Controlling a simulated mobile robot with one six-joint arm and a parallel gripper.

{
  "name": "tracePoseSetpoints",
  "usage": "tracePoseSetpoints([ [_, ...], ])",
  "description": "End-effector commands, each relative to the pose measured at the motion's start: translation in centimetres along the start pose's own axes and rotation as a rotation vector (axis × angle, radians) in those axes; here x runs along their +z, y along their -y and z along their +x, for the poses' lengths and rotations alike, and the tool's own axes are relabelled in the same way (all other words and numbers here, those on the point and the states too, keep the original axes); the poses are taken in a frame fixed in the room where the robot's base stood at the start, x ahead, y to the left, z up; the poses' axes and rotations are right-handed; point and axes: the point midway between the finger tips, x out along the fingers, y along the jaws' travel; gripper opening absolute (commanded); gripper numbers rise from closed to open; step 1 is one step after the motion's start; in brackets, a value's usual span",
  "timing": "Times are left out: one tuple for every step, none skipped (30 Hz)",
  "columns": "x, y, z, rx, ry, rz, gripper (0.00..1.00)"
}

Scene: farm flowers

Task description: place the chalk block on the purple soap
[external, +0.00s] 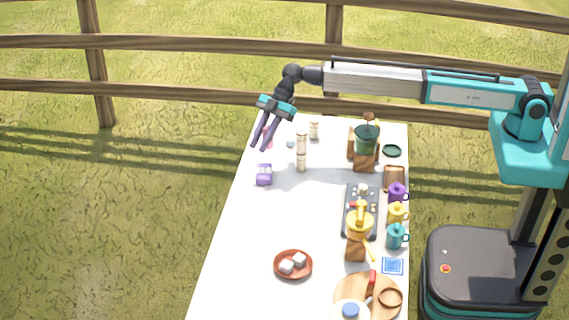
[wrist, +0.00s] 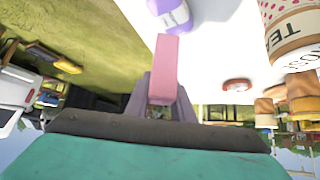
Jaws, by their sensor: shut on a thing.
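My gripper (external: 264,146) hangs over the far left part of the white table, fingers pointing down. In the wrist view my gripper (wrist: 163,98) is shut on a pink chalk block (wrist: 166,65), which sticks out beyond the fingertips. In the external view the chalk block (external: 268,143) is mostly hidden by the fingers. The purple soap (external: 264,174) lies near the table's left edge, just below the gripper in the picture and apart from it. It also shows at the top of the wrist view (wrist: 172,14), beyond the block's far end.
Tall stacked canisters (external: 301,152) stand right of the soap; a canister looms at the right in the wrist view (wrist: 290,30). A red-brown dish (external: 293,264) with pale cubes is nearer. Mugs (external: 397,213) and plant pots line the right side. The table's middle left is clear.

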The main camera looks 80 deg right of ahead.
Motion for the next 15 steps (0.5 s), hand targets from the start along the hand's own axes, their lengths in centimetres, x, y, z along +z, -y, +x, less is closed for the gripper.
tracePoseSetpoints([
  [-0.9, 0.1, 0.6, -0.025, -0.002, -0.029, 0.00],
  [-1.4, 0.4, 0.6, -0.040, -0.002, -0.043, 0.00],
  [-2.1, 0.7, 0.6, -0.050, -0.002, -0.055, 0.00],
  [-2.6, 0.9, 0.6, -0.058, -0.002, -0.063, 0.00],
  [-2.9, 1.0, 0.6, -0.061, -0.001, -0.064, 0.00],
  [-3.5, 1.0, 0.6, -0.063, -0.001, -0.068, 0.00],
  [-3.8, 0.9, 0.5, -0.062, -0.001, -0.068, 0.00],
  [-4.0, 0.9, 0.5, -0.063, -0.001, -0.068, 0.00],
  [-4.1, 0.8, 0.5, -0.063, 0.000, -0.066, 0.00],
  [-4.2, 0.8, 0.5, -0.064, 0.000, -0.066, 0.00],
  [-4.2, 0.8, 0.5, -0.064, 0.000, -0.066, 0.00],
  [-4.3, 0.8, 0.4, -0.064, 0.000, -0.066, 0.00],
  [-4.4, 0.9, 0.4, -0.064, 0.000, -0.066, 0.00],
  [-4.4, 0.9, 0.4, -0.064, 0.000, -0.066, 0.00],
  [-4.4, 0.9, 0.4, -0.064, 0.000, -0.066, 0.00],
])
